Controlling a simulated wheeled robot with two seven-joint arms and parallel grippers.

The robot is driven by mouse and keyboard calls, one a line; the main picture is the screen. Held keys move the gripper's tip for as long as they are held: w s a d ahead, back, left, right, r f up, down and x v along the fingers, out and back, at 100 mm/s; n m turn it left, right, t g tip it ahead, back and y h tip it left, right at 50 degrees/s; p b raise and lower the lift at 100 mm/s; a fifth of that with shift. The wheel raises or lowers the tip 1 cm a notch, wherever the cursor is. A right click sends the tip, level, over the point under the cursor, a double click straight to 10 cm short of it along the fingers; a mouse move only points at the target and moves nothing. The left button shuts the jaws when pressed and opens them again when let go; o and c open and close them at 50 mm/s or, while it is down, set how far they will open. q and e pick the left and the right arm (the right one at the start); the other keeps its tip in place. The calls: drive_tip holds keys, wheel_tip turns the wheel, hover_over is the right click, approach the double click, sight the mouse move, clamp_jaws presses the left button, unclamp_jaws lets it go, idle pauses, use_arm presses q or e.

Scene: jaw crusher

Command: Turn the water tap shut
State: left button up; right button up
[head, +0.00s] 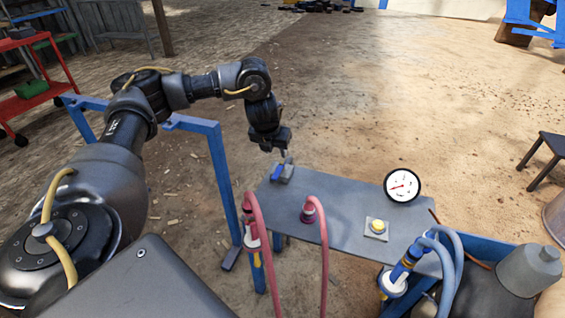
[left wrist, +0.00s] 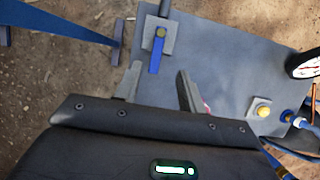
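The water tap has a blue lever (head: 277,172) on a grey block at the far left corner of the grey panel (head: 340,212). In the left wrist view the lever (left wrist: 155,56) runs down from a yellow hub, roughly in line with a short pipe above it. My left gripper (head: 286,158) is right by the tap in the head view, partly hidden by its own wrist. In the left wrist view its two fingers (left wrist: 158,72) are apart, with the lever's free end between and just beyond their tips. I see no contact. My right gripper is not in view.
A pressure gauge (head: 402,186) and a yellow button (head: 377,227) are on the panel's right part. Red hoses (head: 321,245) arch up at the panel's near left edge, blue hoses (head: 450,262) at the right. A blue frame (head: 219,180) stands left of the panel.

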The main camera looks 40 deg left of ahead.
sight(279, 168)
use_arm(q)
drive_tip(key=b+x, duration=0.1)
drive_tip(key=x, duration=0.9)
drive_tip(key=shift+a+f, duration=0.2)
drive_tip(key=shift+f, duration=0.05)
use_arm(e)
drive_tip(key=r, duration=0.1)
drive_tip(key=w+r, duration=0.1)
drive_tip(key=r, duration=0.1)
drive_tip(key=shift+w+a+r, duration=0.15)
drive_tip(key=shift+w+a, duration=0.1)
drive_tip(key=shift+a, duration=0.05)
use_arm(q)
clamp_jaws()
